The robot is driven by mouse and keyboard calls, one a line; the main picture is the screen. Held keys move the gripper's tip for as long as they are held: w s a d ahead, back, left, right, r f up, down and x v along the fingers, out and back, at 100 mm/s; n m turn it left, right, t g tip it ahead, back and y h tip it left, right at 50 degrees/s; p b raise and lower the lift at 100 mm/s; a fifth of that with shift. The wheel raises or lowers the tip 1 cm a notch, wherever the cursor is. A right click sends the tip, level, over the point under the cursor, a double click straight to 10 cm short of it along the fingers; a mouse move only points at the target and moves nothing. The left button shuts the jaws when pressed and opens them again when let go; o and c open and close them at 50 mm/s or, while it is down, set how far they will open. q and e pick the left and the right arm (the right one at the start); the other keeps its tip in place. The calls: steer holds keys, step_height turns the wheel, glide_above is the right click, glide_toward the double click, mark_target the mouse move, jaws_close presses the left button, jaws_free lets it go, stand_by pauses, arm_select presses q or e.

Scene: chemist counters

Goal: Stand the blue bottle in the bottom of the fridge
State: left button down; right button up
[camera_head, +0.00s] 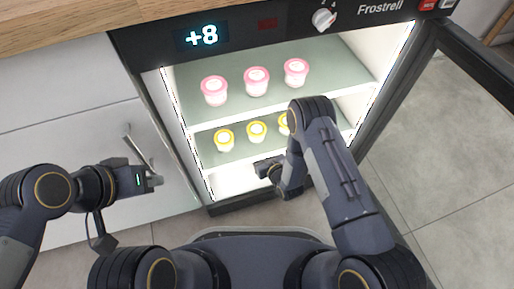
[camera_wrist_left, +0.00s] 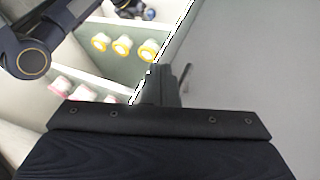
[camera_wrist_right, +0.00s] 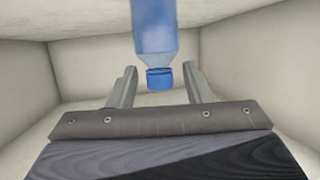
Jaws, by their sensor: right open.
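The blue bottle (camera_wrist_right: 155,28) shows in the right wrist view, with its blue cap (camera_wrist_right: 159,78) towards my right gripper. Its far end is cut off by the picture edge. My right gripper (camera_wrist_right: 160,82) is open, with one finger on each side of the cap and gaps between. In the head view my right gripper (camera_head: 266,168) is low inside the open fridge (camera_head: 203,171), below the lower shelf, and the bottle is hidden there. My left gripper (camera_head: 156,181) is empty in front of the white cabinet; its fingers (camera_wrist_left: 166,84) are together in the left wrist view.
Pink-lidded jars (camera_head: 257,82) stand on the upper shelf (camera_head: 330,72). Yellow-lidded jars (camera_head: 256,131) stand on the lower shelf (camera_head: 210,153). The open fridge door (camera_head: 480,70) is at the right. A cabinet handle (camera_head: 136,148) is near my left gripper.

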steer(key=p+v, duration=0.3)
steer(key=v, duration=0.6)
steer(key=shift+s, duration=0.1)
